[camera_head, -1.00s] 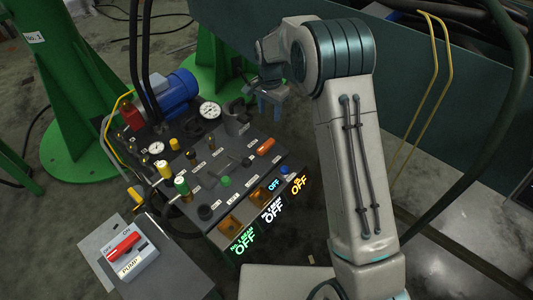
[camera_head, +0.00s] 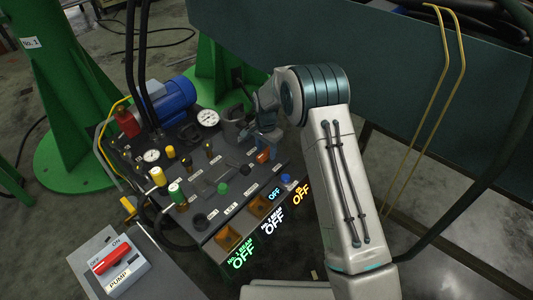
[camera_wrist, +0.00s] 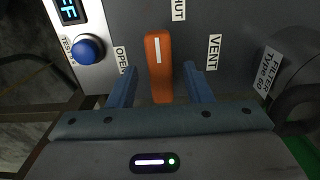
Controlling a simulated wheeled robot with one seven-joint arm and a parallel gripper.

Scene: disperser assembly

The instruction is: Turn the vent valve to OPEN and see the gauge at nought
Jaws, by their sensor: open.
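The vent valve's orange handle (camera_wrist: 158,65) has a white line that runs up and down in the wrist view, toward the SHUT label (camera_wrist: 178,9). The OPEN label (camera_wrist: 121,60) is to its left and VENT (camera_wrist: 214,52) to its right. My gripper (camera_wrist: 160,70) is open, one blue finger on each side of the handle, with gaps visible. In the head view the handle (camera_head: 262,157) shows just below my gripper (camera_head: 266,145). A larger dial gauge (camera_head: 207,118) and a smaller one (camera_head: 151,156) stand on the panel. Their readings are too small to tell.
A blue test button (camera_wrist: 87,49) and a lit display (camera_wrist: 68,10) lie left of the handle. A FILTER part (camera_wrist: 296,100) stands to the right. The pump switch box (camera_head: 110,262) has a red lever. The displays at the panel's front read OFF.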

